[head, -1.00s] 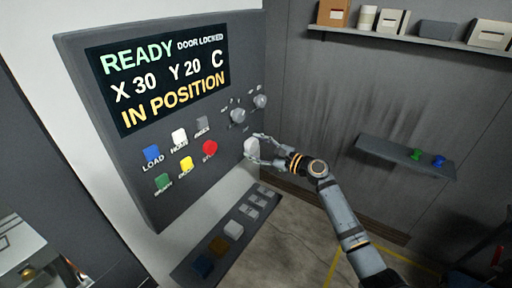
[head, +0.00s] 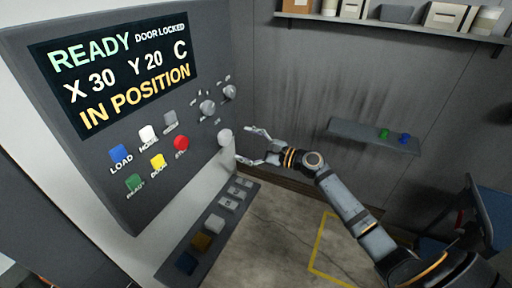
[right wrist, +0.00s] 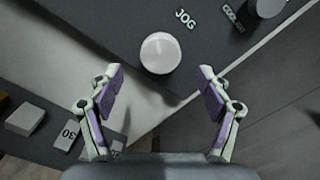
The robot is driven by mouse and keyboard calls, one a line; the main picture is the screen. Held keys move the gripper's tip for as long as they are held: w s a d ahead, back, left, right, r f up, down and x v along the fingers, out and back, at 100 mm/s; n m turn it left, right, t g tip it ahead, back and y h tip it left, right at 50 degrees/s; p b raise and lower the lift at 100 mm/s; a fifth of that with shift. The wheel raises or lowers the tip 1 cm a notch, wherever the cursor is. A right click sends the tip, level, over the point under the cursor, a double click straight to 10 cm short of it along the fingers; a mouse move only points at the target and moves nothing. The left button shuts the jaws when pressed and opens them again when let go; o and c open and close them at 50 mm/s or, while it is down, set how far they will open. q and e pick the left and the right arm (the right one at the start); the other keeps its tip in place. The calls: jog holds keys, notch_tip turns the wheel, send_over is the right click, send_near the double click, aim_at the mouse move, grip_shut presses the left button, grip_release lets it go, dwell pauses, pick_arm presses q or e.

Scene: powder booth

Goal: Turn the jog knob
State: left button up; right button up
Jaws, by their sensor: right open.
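The jog knob (head: 225,137) is a pale round knob at the lower right corner of the dark control panel (head: 110,205). In the right wrist view the jog knob (right wrist: 160,53) lies beyond the fingertips, centred between them, beside the printed word JOG. My right gripper (head: 257,146) is open and empty just right of the knob; a gap shows between them. In the right wrist view my right gripper (right wrist: 162,82) has its purple-padded fingers spread wider than the knob. My left gripper is not in view.
The panel's screen (head: 120,65) reads READY, DOOR LOCKED, IN POSITION. Two grey knobs (head: 207,107) sit above the jog knob, and coloured buttons (head: 158,161) to its left. A lower key strip (head: 212,230) juts out below. A wall shelf (head: 365,136) is at right.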

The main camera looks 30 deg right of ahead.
jog(key=v, duration=0.5)
jog(key=shift+s+d, duration=0.2)
jog(key=shift+s, duration=0.1)
jog(key=shift+d, duration=0.1)
